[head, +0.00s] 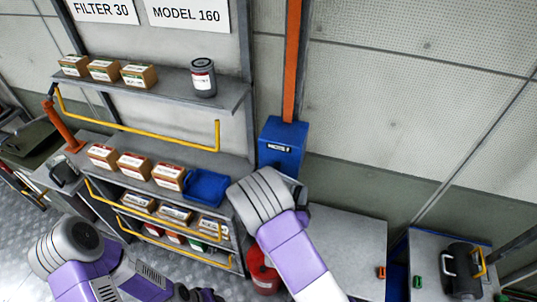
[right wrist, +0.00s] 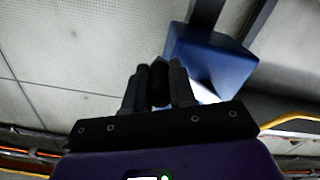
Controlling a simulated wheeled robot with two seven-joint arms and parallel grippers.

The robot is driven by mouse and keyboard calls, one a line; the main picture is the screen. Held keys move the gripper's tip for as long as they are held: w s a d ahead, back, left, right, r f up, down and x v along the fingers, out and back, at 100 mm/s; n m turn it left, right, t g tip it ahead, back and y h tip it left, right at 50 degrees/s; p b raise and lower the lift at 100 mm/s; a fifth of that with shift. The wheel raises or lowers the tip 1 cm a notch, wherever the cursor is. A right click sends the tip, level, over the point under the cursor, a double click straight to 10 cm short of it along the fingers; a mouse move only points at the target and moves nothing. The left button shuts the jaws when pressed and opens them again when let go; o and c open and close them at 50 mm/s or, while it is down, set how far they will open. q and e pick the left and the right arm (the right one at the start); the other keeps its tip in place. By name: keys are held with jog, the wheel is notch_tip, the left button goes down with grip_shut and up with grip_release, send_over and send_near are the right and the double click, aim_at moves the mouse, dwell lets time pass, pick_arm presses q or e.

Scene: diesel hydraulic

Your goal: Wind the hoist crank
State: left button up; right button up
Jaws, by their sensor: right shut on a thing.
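The blue hoist box (head: 283,142), with a white label, is fixed to an orange post against the wall. It also shows in the right wrist view (right wrist: 210,55). My right forearm and wrist cover the area just below the box in the head view, so the crank is mostly hidden there. In the right wrist view my right gripper (right wrist: 159,78) is shut on a small dark piece, seemingly the crank handle, in front of and below the box. My left arm is at the lower left of the head view; its gripper cannot be made out.
A shelf rack (head: 150,87) with small boxes, a dark canister (head: 203,78) and yellow rails stands left of the hoist. A blue bin (head: 206,187) sits on its middle shelf. A grey cabinet (head: 345,240) stands right of my right arm, and a red container (head: 263,275) below.

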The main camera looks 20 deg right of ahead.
jog(key=r, duration=0.5)
jog(key=shift+s+d, duration=0.15)
jog(key=shift+d, duration=0.15)
jog(key=r, duration=0.3)
jog(key=a+r, duration=0.1)
jog(key=shift+w+r, duration=0.2)
jog(key=shift+w, duration=0.2)
jog(key=w+a+r, duration=0.1)
jog(key=a+r, duration=0.2)
jog(key=shift+w, duration=0.4)
jog(key=w+a, duration=0.1)
jog(key=a, duration=0.1)
jog(key=w+a+r, duration=0.1)
jog(key=shift+w+a, duration=0.15)
jog(key=shift+a, duration=0.2)
jog(key=o, duration=1)
jog(key=shift+w+a+f, duration=0.1)
jog(key=shift+w+a, duration=0.05)
jog(key=shift+w, duration=0.1)
jog(key=shift+o, duration=0.2)
jog(key=shift+s, duration=0.1)
